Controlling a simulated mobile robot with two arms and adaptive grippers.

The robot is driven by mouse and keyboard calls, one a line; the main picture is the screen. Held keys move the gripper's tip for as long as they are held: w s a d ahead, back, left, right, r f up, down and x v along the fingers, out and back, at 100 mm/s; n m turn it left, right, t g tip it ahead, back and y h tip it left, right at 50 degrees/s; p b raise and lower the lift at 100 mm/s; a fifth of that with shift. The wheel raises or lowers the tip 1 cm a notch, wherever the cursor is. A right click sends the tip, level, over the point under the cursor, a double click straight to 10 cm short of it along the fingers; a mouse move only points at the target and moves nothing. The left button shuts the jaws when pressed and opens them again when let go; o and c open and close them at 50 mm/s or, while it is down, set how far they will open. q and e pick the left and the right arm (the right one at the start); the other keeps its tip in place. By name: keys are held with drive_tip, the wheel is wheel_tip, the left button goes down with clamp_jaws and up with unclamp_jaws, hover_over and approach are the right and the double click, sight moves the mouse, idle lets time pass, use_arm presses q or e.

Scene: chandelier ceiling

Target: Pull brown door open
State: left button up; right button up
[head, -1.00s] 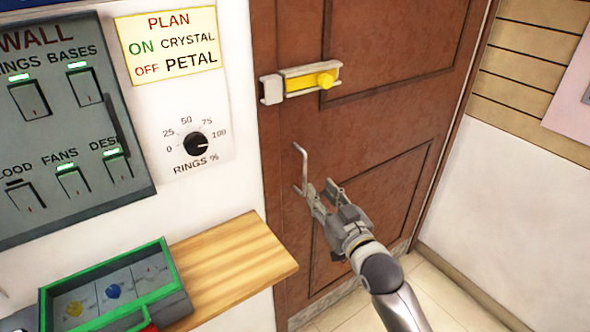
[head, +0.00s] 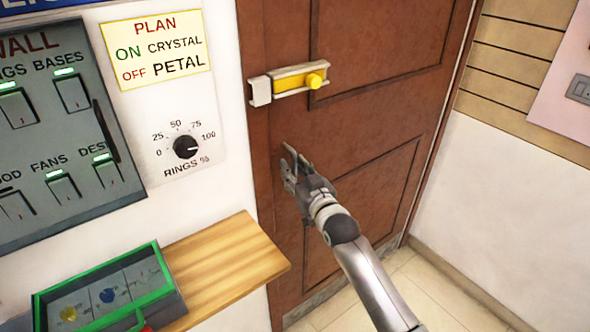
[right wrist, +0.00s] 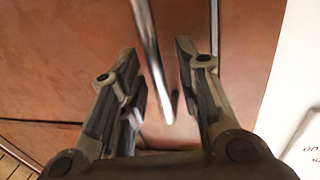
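The brown door (head: 372,120) fills the middle of the head view and looks closed in its frame. A yellow sliding bolt (head: 297,81) in a pale metal housing is on its upper left part. My right gripper (head: 291,168) is at the door's left side, below the bolt, and hides the handle in the head view. In the right wrist view, the metal bar handle (right wrist: 148,45) runs between the two fingers of my gripper (right wrist: 157,80). The fingers stand apart with gaps beside the bar. My left gripper is not in view.
A wooden shelf (head: 235,262) juts from the wall left of the door, with a green-rimmed tray (head: 152,247) on it. A switch panel (head: 60,180) and a dial (head: 186,147) are above. Tiled floor (head: 425,290) shows at lower right.

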clamp_jaws()
idle(0.5)
